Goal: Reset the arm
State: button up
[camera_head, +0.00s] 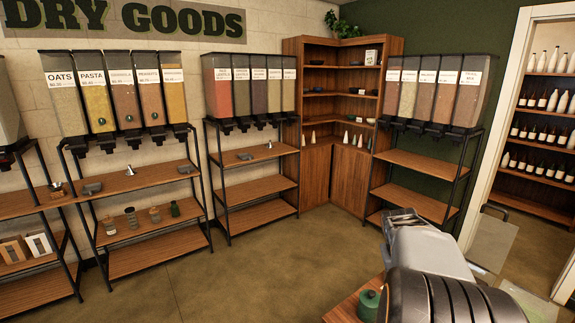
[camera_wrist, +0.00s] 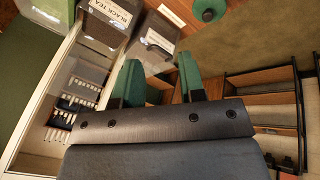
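My gripper (camera_wrist: 161,78) shows in the wrist view with its two green fingers spread apart and nothing between them. In the head view my arm (camera_head: 432,255) reaches up from the lower right; its fingertips cannot be made out there. A green round lidded item (camera_head: 369,304) stands on a wooden surface near my arm. A green round item also shows at the top of the wrist view (camera_wrist: 208,9). Beside the fingers in the wrist view are bins, one labelled BLACK TEA (camera_wrist: 108,18).
Racks of dispensers labelled OATS (camera_head: 62,97) and others line the left and back walls. A wooden corner shelf (camera_head: 318,175) stands at the back. A doorway with bottle shelves (camera_head: 540,130) is at the right. The floor (camera_head: 240,270) in the middle is clear.

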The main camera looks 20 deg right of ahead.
jog(key=s+a+n+t+y, duration=0.1)
jog(key=a+n+t+y, duration=0.1)
jog(key=a, duration=1.3)
jog(key=s+a+n+t+y, duration=0.1)
jog(key=a+n+y, duration=0.1)
jog(key=a, duration=1.4)
jog(key=shift+s+a+r+n+t+y, duration=0.3)
jog(key=shift+s+r+n+t, duration=0.1)
jog(key=shift+n, duration=0.5)
jog(key=shift+s+d, duration=0.1)
